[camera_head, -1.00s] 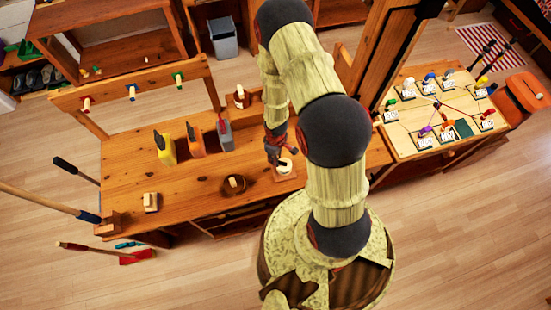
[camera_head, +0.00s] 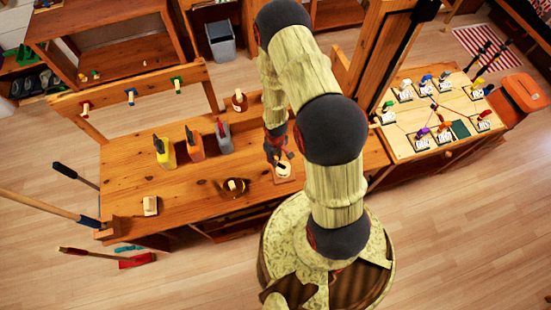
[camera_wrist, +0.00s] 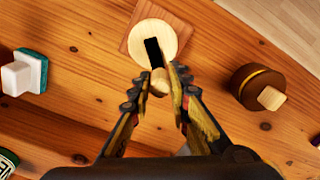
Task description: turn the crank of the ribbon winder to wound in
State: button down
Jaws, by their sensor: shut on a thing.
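The ribbon winder is a pale round disc (camera_wrist: 146,32) on a square wooden base (camera_wrist: 131,46), with a black crank bar (camera_wrist: 153,50) across the disc. It also shows in the head view as a pale disc (camera_head: 284,171) on the bench, partly behind my gripper. A pale knob (camera_wrist: 158,87) sits at the bar's near end in the wrist view. My gripper (camera_wrist: 158,76) is shut on this crank knob, its fingers on either side of it. In the head view my gripper (camera_head: 277,156) is at the disc's far left edge.
A dark brown round holder (camera_wrist: 248,84) with a wooden peg stands beside the winder. A white-and-green block (camera_wrist: 30,72) lies on the other side. Yellow (camera_head: 165,151), orange (camera_head: 195,146) and grey (camera_head: 223,137) bottles stand further back. The wooden bench (camera_head: 125,180) is clear between them.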

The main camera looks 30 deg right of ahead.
jog(key=c, duration=1.6)
grip_release()
jog(key=shift+c, duration=0.2)
jog(key=shift+r, duration=3.7)
